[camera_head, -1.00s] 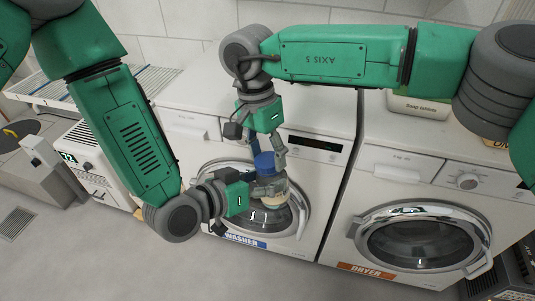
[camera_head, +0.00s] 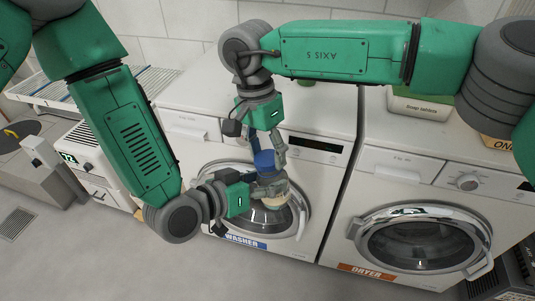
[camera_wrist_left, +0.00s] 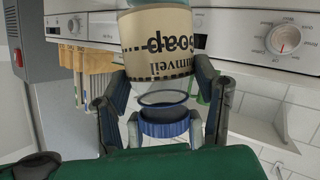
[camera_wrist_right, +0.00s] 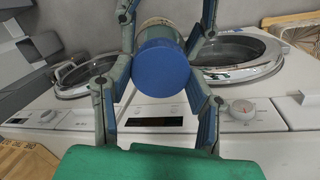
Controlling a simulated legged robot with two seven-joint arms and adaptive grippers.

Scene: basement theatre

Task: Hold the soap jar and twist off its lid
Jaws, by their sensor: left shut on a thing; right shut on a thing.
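The soap jar (camera_wrist_left: 160,50), with a cream label, is held upright in front of the washer. It shows upside down in the left wrist view. My left gripper (camera_head: 270,188) is shut around its body from the side. The blue lid (camera_head: 264,160) is above the jar, and my right gripper (camera_wrist_right: 160,85) is shut on it from above. In the left wrist view the lid (camera_wrist_left: 165,124) appears a little apart from the jar's rim, with a pale gap between them. The lid's flat top hides most of the jar in the right wrist view.
The washer (camera_head: 180,140) with its round door stands close behind the jar. The dryer (camera_head: 380,180) is to its right. A container (camera_head: 420,108) stands on the dryer, partly hidden by my right arm. Open floor lies at the lower left.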

